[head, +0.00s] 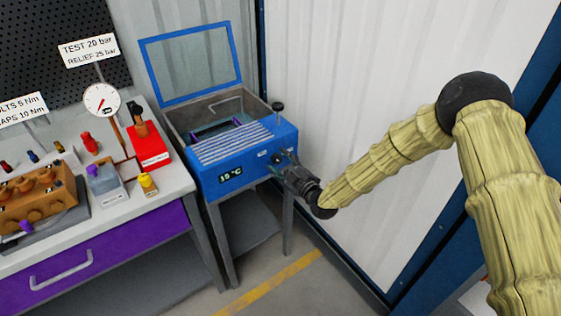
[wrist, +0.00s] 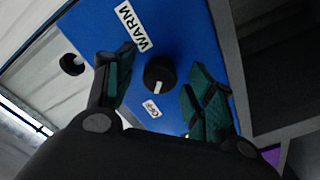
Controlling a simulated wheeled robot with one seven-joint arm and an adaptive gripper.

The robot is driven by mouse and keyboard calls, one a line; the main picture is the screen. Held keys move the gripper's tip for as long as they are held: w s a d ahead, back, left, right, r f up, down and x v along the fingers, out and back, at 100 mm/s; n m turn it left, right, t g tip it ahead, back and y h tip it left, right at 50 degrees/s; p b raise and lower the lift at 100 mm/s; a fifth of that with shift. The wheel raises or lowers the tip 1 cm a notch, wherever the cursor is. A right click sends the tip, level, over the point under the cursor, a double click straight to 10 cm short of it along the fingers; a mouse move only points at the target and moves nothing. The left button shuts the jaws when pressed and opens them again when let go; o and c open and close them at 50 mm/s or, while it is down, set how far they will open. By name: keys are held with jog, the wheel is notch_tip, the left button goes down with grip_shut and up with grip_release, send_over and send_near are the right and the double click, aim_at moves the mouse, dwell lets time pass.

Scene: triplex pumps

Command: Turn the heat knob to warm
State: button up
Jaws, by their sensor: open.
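The blue heater box (head: 240,165) stands on a metal stand, its lid raised and its display reading 15 °C. In the wrist view the black heat knob (wrist: 159,73) sits on the blue panel (wrist: 188,35), between a WARM label (wrist: 135,27) and an OFF label (wrist: 152,108). A small pale mark on the knob appears to face the OFF label. My gripper (wrist: 161,66) is open, with one green-padded finger on each side of the knob and a visible gap to both. In the head view my gripper (head: 296,178) is at the panel and partly hides it.
A black ball-topped lever (head: 278,107) rises at the heater's right rear corner. The workbench (head: 125,205) on the left holds a pump, a gauge (head: 102,100) and a red block (head: 149,150). A corrugated wall stands close behind and right. The floor in front is clear.

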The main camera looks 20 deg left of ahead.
jog(key=shift+a, duration=0.15)
jog(key=c, duration=1)
